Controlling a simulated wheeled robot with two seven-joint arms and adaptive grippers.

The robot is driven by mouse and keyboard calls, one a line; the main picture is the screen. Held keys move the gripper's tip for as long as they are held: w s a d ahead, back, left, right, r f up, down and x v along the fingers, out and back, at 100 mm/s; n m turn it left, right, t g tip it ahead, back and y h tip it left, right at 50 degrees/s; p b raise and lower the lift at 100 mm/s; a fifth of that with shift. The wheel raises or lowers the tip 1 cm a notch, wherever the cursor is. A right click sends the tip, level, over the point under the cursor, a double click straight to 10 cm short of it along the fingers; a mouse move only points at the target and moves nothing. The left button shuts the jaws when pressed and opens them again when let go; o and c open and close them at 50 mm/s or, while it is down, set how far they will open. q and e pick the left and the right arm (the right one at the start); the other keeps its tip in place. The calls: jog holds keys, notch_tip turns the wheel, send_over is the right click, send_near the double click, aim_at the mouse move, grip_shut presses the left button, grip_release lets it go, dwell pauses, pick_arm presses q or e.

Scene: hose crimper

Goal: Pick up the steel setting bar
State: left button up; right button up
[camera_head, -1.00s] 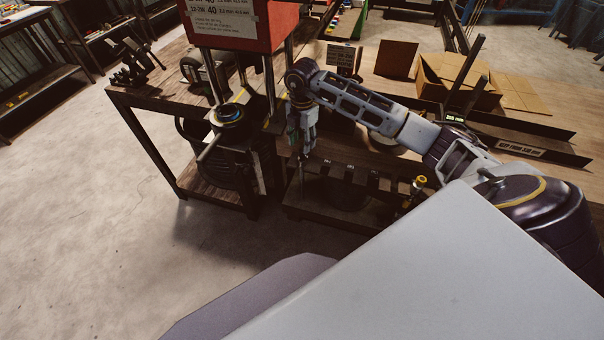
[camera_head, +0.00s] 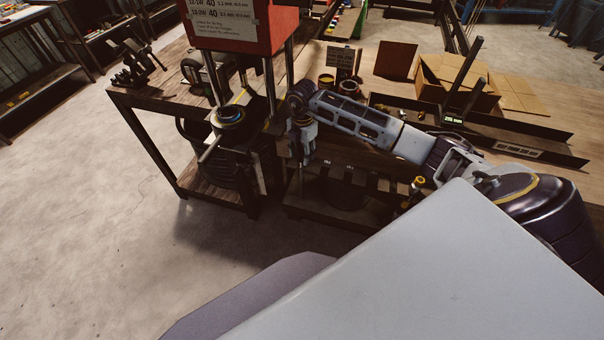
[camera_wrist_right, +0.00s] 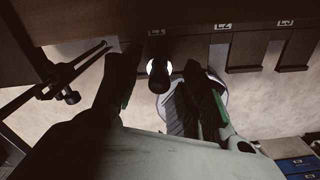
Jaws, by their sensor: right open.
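My right gripper (camera_head: 302,157) points down at the front edge of the bench, right of the red-headed crimper. In the right wrist view its open fingers (camera_wrist_right: 160,82) stand on either side of a dark, round-ended piece (camera_wrist_right: 160,82) with a bright patch at its top. This may be the steel setting bar; I cannot tell for sure, nor whether the fingers touch it. In the head view a thin upright bar (camera_head: 302,182) shows just below the gripper, its upper part hidden by the fingers. My left gripper is not in view.
A dark slotted rack (camera_head: 375,182) with labels is right of my gripper; its label row (camera_wrist_right: 222,27) shows in the wrist view. The crimper (camera_head: 229,115) stands close on the left, its rod sticking out. A yellow-topped tool (camera_head: 419,182) is at right. The floor in front is clear.

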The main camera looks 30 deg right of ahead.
jog(key=shift+f, duration=0.15)
dwell(0.3)
grip_shut()
